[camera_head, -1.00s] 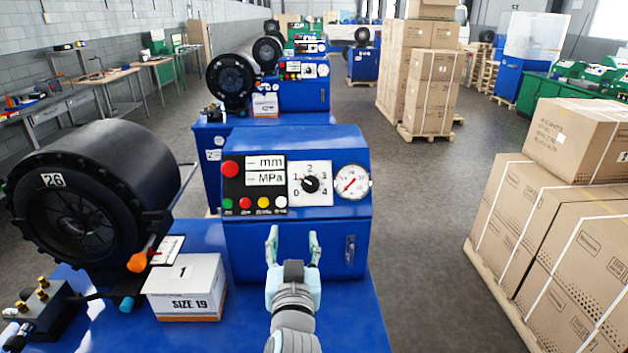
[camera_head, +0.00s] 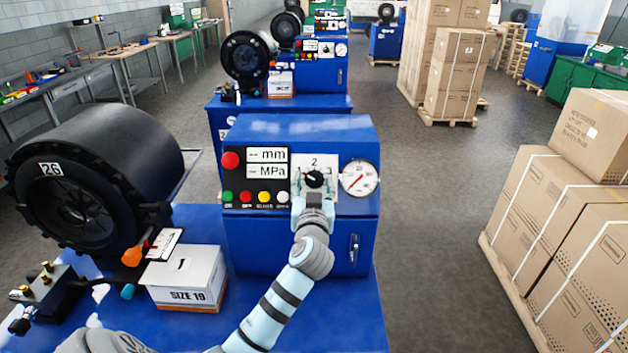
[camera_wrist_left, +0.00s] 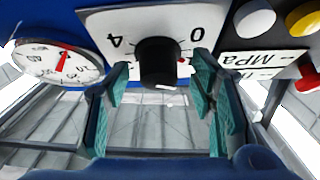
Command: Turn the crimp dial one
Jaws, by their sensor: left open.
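The crimp dial is a black knob (camera_head: 314,178) on a white numbered plate (camera_head: 331,160), on the front of the nearest blue machine. My left gripper (camera_head: 313,190) is in front of it and hides the plate's lower part. In the left wrist view, which is upside down, the knob (camera_wrist_left: 157,62) sits between the two open teal fingers, with a gap on each side. The 0 and 4 show on the plate (camera_wrist_left: 118,24). A pale mark shows on the knob's lower edge there; I cannot tell the exact setting. My right gripper is not in view.
A pressure gauge (camera_head: 359,178) is right of the dial; a red button (camera_head: 231,160) and several coloured buttons are left. A white SIZE 19 box (camera_head: 184,280) and black crimper head (camera_head: 95,180) stand left. Cartons (camera_head: 555,250) stand right, across clear floor.

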